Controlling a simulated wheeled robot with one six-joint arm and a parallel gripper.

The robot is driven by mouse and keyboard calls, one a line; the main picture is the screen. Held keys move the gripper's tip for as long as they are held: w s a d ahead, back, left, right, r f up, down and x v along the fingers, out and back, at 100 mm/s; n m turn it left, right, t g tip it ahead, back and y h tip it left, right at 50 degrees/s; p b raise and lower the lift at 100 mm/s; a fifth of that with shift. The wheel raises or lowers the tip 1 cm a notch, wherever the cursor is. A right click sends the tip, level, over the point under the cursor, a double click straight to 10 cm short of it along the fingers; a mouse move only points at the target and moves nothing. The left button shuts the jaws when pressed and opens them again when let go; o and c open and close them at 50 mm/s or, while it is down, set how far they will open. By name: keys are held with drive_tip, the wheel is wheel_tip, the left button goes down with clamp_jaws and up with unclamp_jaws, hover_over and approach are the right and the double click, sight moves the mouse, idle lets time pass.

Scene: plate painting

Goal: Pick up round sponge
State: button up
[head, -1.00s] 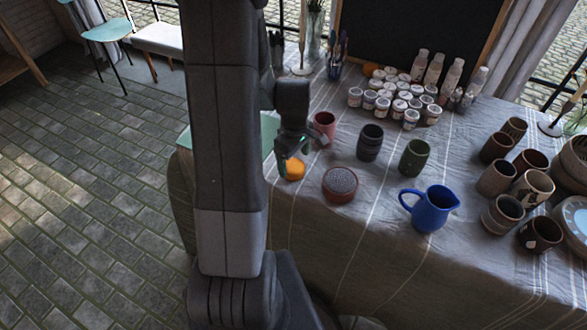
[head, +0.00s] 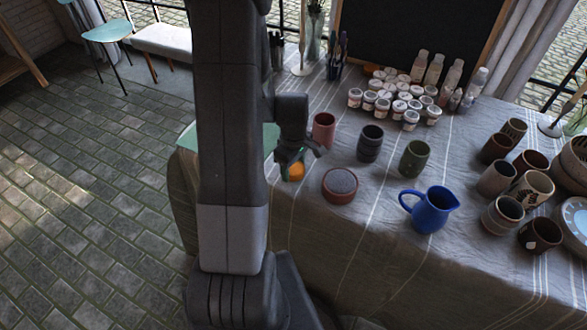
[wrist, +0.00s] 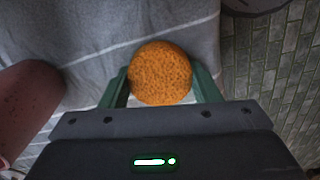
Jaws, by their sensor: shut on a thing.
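The round sponge (wrist: 160,73) is orange and porous. In the wrist view it sits between the two green fingers of my gripper (wrist: 163,90), which is shut on it. In the head view the sponge (head: 296,171) shows at the lower end of my gripper (head: 292,165), near the table's left edge. The sponge looks close above the cloth; I cannot tell exactly how high.
A dark cup (head: 370,143), a green cup (head: 414,159) and a blue jug (head: 430,209) stand further right. Paint jars (head: 384,105) fill the back.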

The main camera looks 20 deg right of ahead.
drive_tip(key=shift+r, duration=0.1)
wheel_tip(320, 180, up, 10)
drive_tip(key=shift+f, duration=0.1)
idle(0.3)
